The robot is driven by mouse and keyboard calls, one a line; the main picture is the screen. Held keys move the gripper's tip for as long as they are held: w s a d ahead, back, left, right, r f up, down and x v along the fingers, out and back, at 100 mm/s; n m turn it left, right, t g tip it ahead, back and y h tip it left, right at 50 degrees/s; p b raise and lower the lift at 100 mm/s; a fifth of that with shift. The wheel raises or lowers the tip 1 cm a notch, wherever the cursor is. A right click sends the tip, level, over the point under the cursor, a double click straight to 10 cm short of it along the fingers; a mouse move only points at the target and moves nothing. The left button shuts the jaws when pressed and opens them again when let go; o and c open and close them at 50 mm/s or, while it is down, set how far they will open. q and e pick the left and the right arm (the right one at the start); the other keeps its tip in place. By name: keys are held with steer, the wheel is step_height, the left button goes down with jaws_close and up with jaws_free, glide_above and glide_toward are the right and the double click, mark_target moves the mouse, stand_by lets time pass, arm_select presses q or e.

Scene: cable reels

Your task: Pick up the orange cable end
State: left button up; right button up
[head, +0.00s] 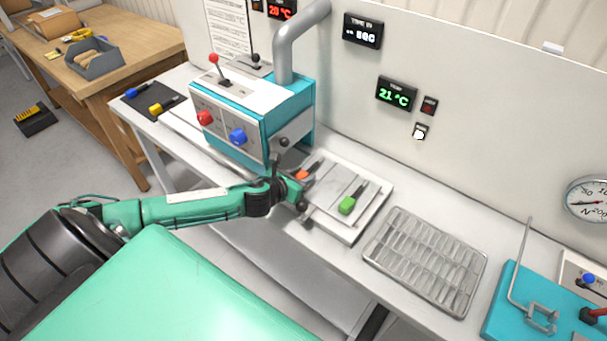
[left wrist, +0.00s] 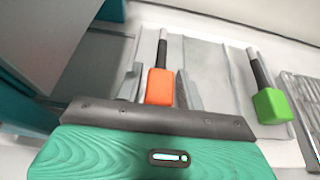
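The orange cable end (head: 302,174) lies on a light grey tray (head: 379,192) beside the teal machine. In the left wrist view, the orange cable end (left wrist: 159,87) has an orange block at the near end and a dark stem pointing away. My left gripper (head: 297,184) is at the tray's left side, right by the orange end, and partly hides it in the head view. In the left wrist view, its fingers (left wrist: 161,84) stand apart on either side of the orange block, with narrow gaps showing. My right gripper is not in view.
A green cable end (head: 347,205) lies to the right on the same tray. The teal and white machine (head: 260,110) with levers and a pipe stands close on the left. A wire rack (head: 427,260) lies right of the tray. The wall is behind.

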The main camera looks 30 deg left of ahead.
arm_select(q)
steer(key=shift+w+f, duration=0.2)
steer(key=shift+w, duration=0.25)
steer(key=c, duration=0.8)
